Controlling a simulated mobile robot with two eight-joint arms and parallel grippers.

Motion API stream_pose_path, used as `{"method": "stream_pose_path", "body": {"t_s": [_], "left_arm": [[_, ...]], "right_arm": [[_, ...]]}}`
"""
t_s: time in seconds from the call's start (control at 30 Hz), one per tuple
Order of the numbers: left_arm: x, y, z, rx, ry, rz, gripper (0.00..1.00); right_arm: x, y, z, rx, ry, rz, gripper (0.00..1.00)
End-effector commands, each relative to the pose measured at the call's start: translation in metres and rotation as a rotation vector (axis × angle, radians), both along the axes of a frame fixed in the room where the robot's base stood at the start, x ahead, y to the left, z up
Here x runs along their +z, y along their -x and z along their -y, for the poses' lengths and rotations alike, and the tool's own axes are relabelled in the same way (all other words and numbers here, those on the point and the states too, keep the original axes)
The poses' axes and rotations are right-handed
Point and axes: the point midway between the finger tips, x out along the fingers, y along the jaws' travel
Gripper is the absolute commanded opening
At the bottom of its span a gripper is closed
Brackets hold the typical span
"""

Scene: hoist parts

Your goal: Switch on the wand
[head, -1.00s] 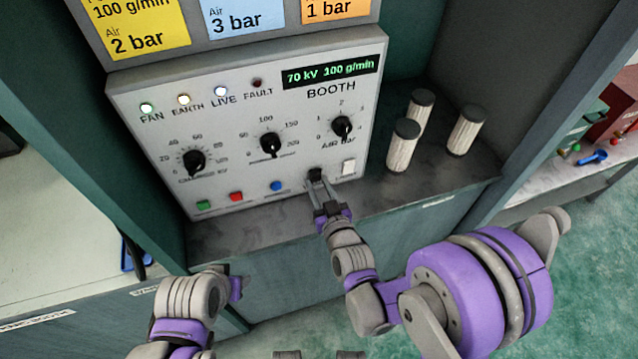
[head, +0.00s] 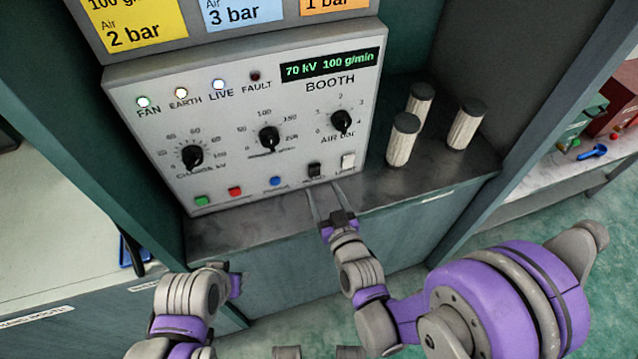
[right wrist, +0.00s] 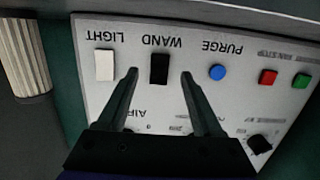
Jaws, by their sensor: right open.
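The booth panel (head: 250,110) carries a black WAND switch (head: 314,170) low on its right part. In the right wrist view the switch (right wrist: 159,68) shows upside down under its label, between a white LIGHT switch (right wrist: 105,65) and a blue PURGE button (right wrist: 217,72). I cannot tell which way the WAND switch is set. My right gripper (head: 323,188) is open and empty, just in front of and below the switch. In the wrist view its fingertips (right wrist: 160,75) lie either side of the switch, apart from it. My left arm shows at lower left; its jaws do not show.
The FAN, EARTH and LIVE lamps (head: 219,84) are lit; FAULT (head: 255,76) is dark. The display (head: 330,66) reads 70 kV 100 g/min. Several ribbed cylinders (head: 403,142) stand right of the panel. The ledge (head: 235,232) before the panel is bare.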

Motion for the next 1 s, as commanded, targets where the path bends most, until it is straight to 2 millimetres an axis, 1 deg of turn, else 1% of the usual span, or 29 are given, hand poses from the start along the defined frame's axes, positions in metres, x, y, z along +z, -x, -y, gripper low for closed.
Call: {"method": "stream_pose_path", "body": {"t_s": [0.03, 0.2, 0.37, 0.5, 1.0], "left_arm": [[-0.002, 0.000, 0.000, 0.000, 0.000, -0.001, 0.50], [-0.005, 0.001, 0.000, 0.000, 0.000, -0.002, 0.50], [-0.006, 0.001, 0.000, 0.000, 0.000, -0.002, 0.50], [-0.006, 0.001, 0.000, 0.000, 0.000, -0.002, 0.50], [-0.006, 0.001, 0.000, 0.000, 0.000, -0.002, 0.50]], "right_arm": [[0.001, 0.012, 0.004, 0.000, 0.000, 0.000, 0.68], [0.005, 0.040, 0.013, 0.001, -0.001, 0.000, 0.68], [0.008, 0.056, 0.018, 0.001, 0.000, 0.000, 0.68], [0.008, 0.059, 0.019, 0.001, 0.000, 0.000, 0.68], [0.008, 0.059, 0.019, 0.000, 0.001, -0.002, 0.68]]}}
